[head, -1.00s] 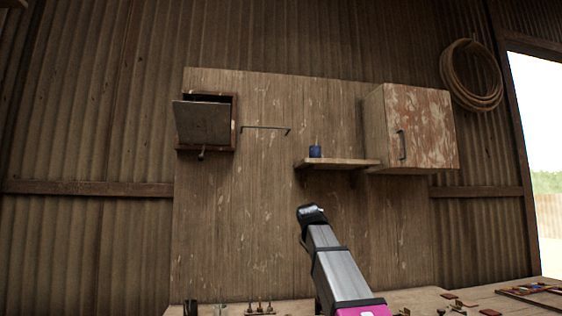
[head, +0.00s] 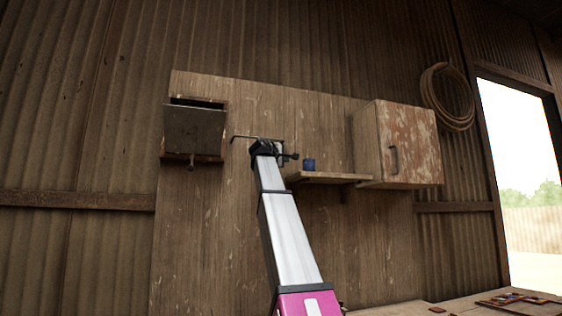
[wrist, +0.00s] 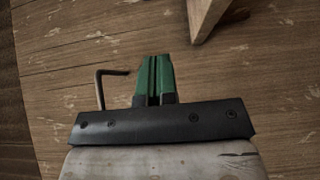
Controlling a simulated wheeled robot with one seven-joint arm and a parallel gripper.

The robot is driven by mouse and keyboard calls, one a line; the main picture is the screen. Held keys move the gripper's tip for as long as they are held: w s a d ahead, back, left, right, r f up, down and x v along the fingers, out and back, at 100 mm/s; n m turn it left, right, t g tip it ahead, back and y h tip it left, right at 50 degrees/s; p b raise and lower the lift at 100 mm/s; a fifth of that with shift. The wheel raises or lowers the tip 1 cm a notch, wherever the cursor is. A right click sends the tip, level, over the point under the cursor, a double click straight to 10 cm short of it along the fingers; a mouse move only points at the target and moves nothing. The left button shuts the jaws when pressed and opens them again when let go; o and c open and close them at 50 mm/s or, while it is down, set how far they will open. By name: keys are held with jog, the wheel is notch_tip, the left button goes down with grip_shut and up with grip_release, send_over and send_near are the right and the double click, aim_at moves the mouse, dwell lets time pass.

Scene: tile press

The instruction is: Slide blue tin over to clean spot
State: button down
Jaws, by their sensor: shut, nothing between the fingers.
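The small blue tin (head: 308,164) stands upright on the wooden shelf (head: 330,178), near its left end, in the head view. My gripper (head: 293,156) is raised just left of the tin and the shelf's left end, seemingly apart from the tin; the depth gap is hard to judge. In the wrist view its green fingers (wrist: 154,76) are shut together with nothing between them. The tin does not show in the wrist view. I cannot make out a distinct clean spot on the shelf; its board right of the tin looks bare.
A cabinet (head: 408,145) with peeling paint closes off the shelf's right side. A metal rail (head: 255,138) is on the board behind my arm; a bent rod shows in the wrist view (wrist: 101,88). A wall box (head: 194,130) hangs at left. A wooden bracket (wrist: 203,18) shows in the wrist view.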

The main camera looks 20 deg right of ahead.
jog(key=x, duration=0.5)
jog(key=s+d+x, duration=0.1)
jog(key=x, duration=0.2)
jog(key=shift+w+d, duration=0.1)
jog(key=shift+d, duration=1)
jog(key=d, duration=1.3)
jog(key=shift+s+d, duration=0.1)
jog(key=shift+s, duration=0.1)
jog(key=shift+a, duration=0.25)
